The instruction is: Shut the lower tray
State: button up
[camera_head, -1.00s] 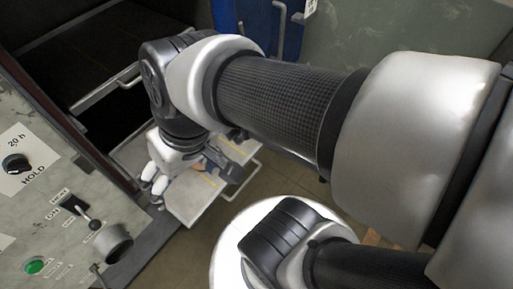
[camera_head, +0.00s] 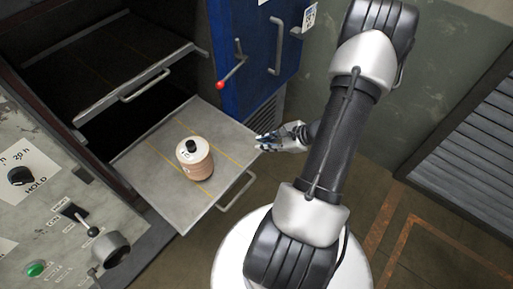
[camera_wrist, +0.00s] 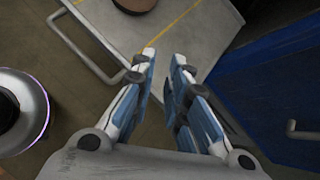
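The lower tray (camera_head: 158,150) is a grey metal sheet with yellow lines, pulled out of the cabinet. Its bar handle (camera_head: 237,192) is on the front edge; it also shows in the wrist view (camera_wrist: 84,50). My gripper (camera_head: 262,141) is beside the tray's right front corner, to the right of the handle. In the wrist view, its fingers (camera_wrist: 165,58) are a little apart with nothing between them, and the tips are close to the tray edge; contact cannot be told.
An upper tray (camera_head: 115,62) with its own handle (camera_head: 147,86) is above, also partly out. A blue cabinet (camera_head: 262,40) with a red-knobbed lever (camera_head: 232,70) stands behind my gripper. A control panel (camera_head: 50,215) is at left. Floor in front is clear.

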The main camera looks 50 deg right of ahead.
jog(key=s+d+f+m+h, duration=0.1)
jog(key=s+f+m, duration=0.1)
jog(key=s+f, duration=0.1)
jog(key=s+d+f+m+h+p, duration=0.1)
jog(key=s+f+m, duration=0.1)
jog(key=s+f, duration=0.1)
jog(key=s+d+f+m, duration=0.1)
jog(key=s+f+m, duration=0.2)
jog(key=shift+s+f+h, duration=0.2)
jog(key=shift+f+h, duration=0.15)
jog(key=shift+h, duration=0.05)
grip_shut()
jog(key=w+r+b+x, duration=0.1)
jog(key=b+x, duration=0.1)
jog(key=x, duration=1.1)
jog(key=shift+w+d+r, duration=0.15)
jog(key=shift+w+r, duration=0.1)
jog(key=shift+r, duration=0.05)
jog(key=shift+w, duration=0.15)
